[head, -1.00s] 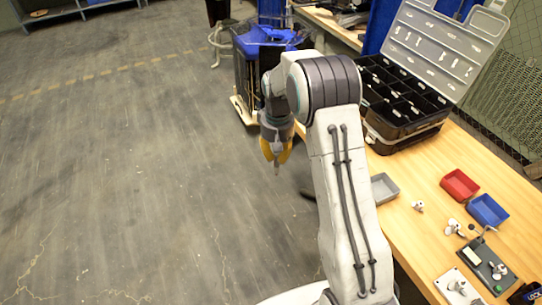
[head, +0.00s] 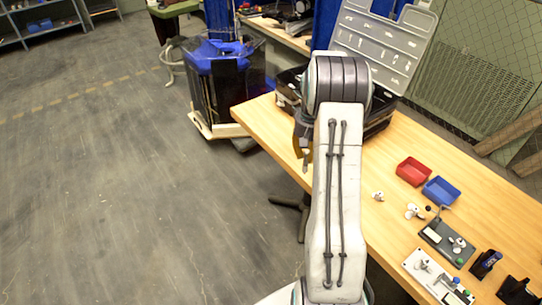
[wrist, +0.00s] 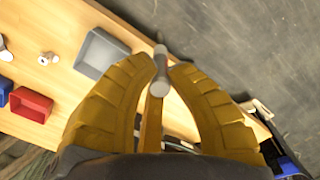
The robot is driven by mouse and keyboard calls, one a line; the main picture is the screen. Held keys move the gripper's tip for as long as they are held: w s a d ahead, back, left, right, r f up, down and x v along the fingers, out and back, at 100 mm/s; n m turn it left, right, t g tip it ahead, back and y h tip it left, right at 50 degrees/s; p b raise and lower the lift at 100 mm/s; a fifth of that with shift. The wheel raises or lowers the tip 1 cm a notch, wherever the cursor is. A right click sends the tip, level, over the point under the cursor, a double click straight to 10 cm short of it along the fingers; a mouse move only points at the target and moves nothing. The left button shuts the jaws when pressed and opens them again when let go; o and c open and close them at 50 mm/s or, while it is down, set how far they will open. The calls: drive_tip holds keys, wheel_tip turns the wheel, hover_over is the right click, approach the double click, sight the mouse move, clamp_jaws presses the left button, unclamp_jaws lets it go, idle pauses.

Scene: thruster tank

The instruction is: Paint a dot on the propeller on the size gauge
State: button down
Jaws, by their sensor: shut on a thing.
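My gripper (head: 303,158) is partly hidden by my arm in the head view, near the table's left edge. In the wrist view its yellow fingers (wrist: 159,80) are shut on a slim grey rod (wrist: 160,62), possibly a paint marker. A dark plate (head: 433,236) with a lever carries a small white propeller-like part (head: 457,244). A white plate (head: 415,263) in front of it carries small grey and white parts. I cannot tell which plate is the size gauge. Loose white parts (head: 378,196) (head: 413,211) lie nearby. My gripper is apart from all these.
A red bin (head: 413,171) and a blue bin (head: 441,191) stand on the wooden table (head: 400,143). A grey tray (wrist: 103,52) shows in the wrist view. An open organiser case (head: 378,45) stands behind my arm. Dark blocks (head: 486,263) sit front right. Left floor is clear.

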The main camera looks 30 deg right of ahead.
drive_tip(key=s+d+r+m+p, duration=0.1)
drive_tip(key=s+d+m, duration=0.2)
drive_tip(key=s+d, duration=0.65)
drive_tip(key=s+d+r+m, duration=0.1)
drive_tip(key=s+d+m, duration=0.4)
drive_tip(key=s, duration=0.7)
drive_tip(key=s+d+m+p, duration=0.1)
drive_tip(key=s+d+m, duration=0.1)
drive_tip(key=s, duration=1.1)
drive_tip(key=s+a+f+m+b, duration=0.1)
drive_tip(key=s+a+f+b, duration=0.1)
drive_tip(key=s+f, duration=0.4)
drive_tip(key=shift+s+a+f, duration=0.15)
drive_tip(key=shift+s+a, duration=0.25)
drive_tip(key=shift+s, duration=0.35)
drive_tip(key=shift+f+b, duration=0.65)
drive_tip(key=shift+b, duration=0.2)
idle(1.4)
drive_tip(key=shift+r, duration=0.2)
drive_tip(key=shift+r+p, duration=1.75)
drive_tip(key=shift+r, duration=0.6)
